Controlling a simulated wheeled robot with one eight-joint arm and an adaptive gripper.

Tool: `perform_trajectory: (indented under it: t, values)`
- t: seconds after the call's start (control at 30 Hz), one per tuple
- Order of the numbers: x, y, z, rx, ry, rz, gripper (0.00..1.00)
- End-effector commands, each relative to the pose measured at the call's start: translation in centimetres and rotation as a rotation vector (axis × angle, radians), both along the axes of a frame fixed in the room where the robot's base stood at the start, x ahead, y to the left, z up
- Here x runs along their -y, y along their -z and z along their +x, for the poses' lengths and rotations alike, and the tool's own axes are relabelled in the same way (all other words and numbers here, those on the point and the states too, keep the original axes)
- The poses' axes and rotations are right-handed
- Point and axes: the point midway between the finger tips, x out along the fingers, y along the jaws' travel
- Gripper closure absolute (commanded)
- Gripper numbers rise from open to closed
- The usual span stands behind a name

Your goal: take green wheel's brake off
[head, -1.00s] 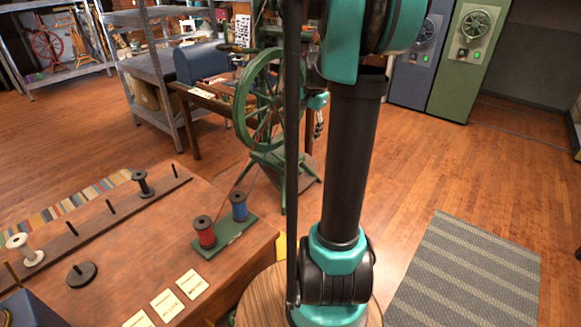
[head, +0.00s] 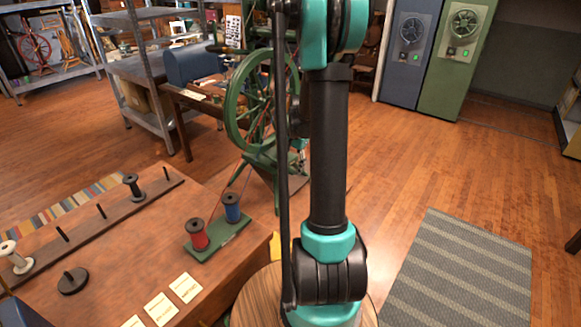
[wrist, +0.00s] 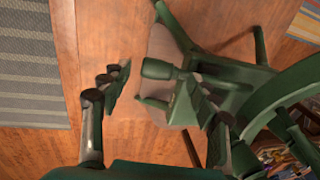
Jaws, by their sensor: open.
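The green spinning wheel (head: 232,112) stands on its green frame beyond the wooden table in the head view, partly hidden by my arm. Part of its rim shows at the right of the wrist view (wrist: 262,113). A green rounded knob on a short stem (wrist: 158,69) lies in front of my gripper (wrist: 152,88), between the directions of its two fingers. The fingers are apart, and nothing is seen held. I cannot tell for sure whether this knob is the brake, or whether a finger touches the frame. In the head view my gripper is mostly hidden behind my arm.
A table (head: 130,225) with a red spool (head: 193,234), a blue spool (head: 232,207) and paper cards is at the left. A striped rug (head: 462,270) lies at the right. Blue and green cabinets (head: 455,60) stand behind. The floor between is clear.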

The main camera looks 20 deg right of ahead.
Motion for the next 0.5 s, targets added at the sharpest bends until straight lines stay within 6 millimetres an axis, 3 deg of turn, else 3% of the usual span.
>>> perform_trajectory:
  t: [0.2,0.5]
  values:
    - [-0.12,1.26,0.19,0.0,0.0,0.0,0.39]
    - [-0.13,1.34,0.18,0.0,0.0,0.0,0.41]
